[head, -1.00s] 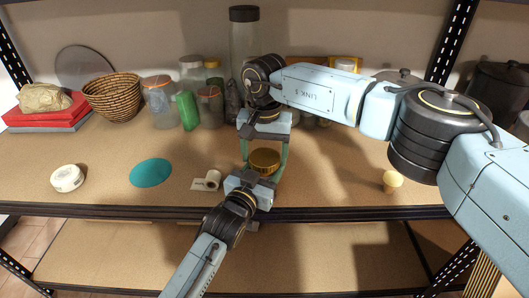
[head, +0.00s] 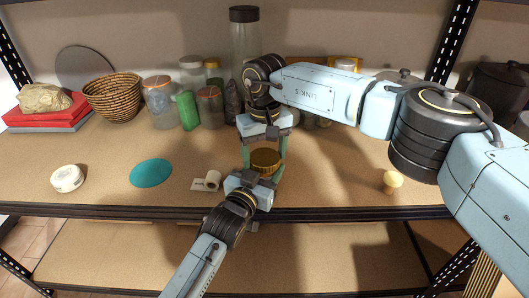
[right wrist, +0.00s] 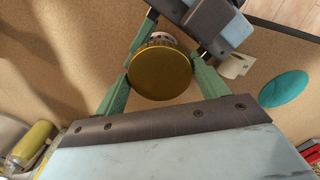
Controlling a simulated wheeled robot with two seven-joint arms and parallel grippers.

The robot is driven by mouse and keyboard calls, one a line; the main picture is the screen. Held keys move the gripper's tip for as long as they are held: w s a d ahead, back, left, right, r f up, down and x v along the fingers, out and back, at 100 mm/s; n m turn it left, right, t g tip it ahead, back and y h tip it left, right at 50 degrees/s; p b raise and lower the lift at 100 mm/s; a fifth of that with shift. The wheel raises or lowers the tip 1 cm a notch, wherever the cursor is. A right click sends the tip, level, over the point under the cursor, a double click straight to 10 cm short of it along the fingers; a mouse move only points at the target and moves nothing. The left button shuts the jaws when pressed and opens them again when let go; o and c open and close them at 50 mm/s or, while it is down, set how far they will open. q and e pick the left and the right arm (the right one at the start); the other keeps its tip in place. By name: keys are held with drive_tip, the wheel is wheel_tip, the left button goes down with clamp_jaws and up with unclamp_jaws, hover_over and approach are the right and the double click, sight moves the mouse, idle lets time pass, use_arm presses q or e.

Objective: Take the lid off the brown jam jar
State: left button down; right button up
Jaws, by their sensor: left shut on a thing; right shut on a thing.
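The jam jar's round golden-brown lid (head: 265,159) is near the shelf's front edge, and the right wrist view shows its ribbed rim and flat top (right wrist: 160,73). My right gripper (head: 264,152) reaches from behind and above, its green fingers shut on opposite sides of the lid; they also show in the right wrist view (right wrist: 158,80). The jar's body is mostly hidden under the lid; a small pale patterned part (right wrist: 163,37) shows past the rim. My left gripper (head: 258,180) comes from the front, low, and is shut on the jar; its fingertips are largely hidden.
A teal disc (head: 151,173) and a white tape roll (head: 67,178) lie further left; a cork-like stopper (head: 392,181) lies right. Jars and a basket (head: 113,97) line the back.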

sight(265, 157)
drive_tip(key=shift+r, duration=0.2)
drive_tip(key=shift+r, duration=0.9)
drive_tip(key=shift+r, duration=2)
use_arm(q)
drive_tip(key=shift+c, duration=2.1)
unclamp_jaws()
